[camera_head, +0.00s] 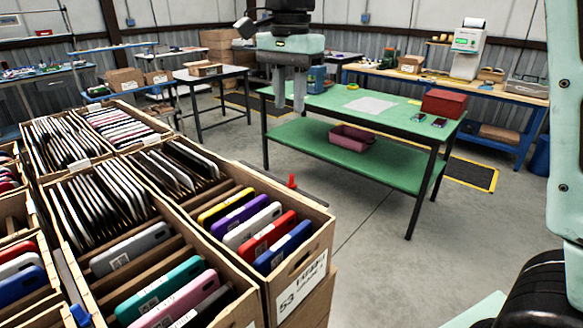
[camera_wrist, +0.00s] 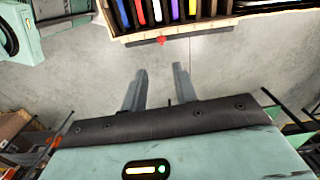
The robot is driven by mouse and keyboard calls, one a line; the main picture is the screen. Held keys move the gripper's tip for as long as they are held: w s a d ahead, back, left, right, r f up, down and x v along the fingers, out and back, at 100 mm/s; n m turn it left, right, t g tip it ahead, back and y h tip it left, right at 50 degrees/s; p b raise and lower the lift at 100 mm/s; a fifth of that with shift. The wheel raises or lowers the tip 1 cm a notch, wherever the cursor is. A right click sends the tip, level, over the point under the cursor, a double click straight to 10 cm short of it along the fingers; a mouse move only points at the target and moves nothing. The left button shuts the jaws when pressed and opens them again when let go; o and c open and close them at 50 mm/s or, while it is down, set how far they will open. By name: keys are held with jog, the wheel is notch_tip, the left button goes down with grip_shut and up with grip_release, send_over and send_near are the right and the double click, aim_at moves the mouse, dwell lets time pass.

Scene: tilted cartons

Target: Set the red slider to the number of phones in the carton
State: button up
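The red slider (camera_head: 291,181) stands up from a dark rail (camera_head: 309,196) along the far right edge of the front carton (camera_head: 318,243). In the wrist view the slider (camera_wrist: 161,40) lies beyond my fingertips, beside the carton's wall. The carton holds several upright phones: yellow (camera_head: 219,207), purple (camera_head: 239,213), white (camera_head: 252,225), red (camera_head: 267,237) and blue (camera_head: 283,247). My gripper (camera_head: 289,105) hangs above and beyond the slider in the head view, apart from it. In the wrist view my gripper (camera_wrist: 158,78) is open, with nothing between its fingers.
More cartons of dark phones (camera_head: 92,208) crowd the left. A green table (camera_head: 325,97) with a red box (camera_head: 443,104) on top and a pink bin (camera_head: 350,138) on its lower shelf stands behind. Grey floor (camera_head: 375,230) is clear between cartons and table.

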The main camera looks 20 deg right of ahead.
aim_at(292, 174)
jog(key=shift+m, duration=0.4)
jog(key=f+p, duration=0.1)
jog(key=f, duration=0.4)
jog(key=f+p, duration=0.1)
jog(key=f, duration=0.5)
jog(key=f+p, duration=0.1)
jog(key=f, duration=0.4)
jog(key=shift+w+d+f, duration=0.3)
jog(key=shift+d+f, duration=0.05)
jog(key=shift+c, duration=0.3)
grip_shut()
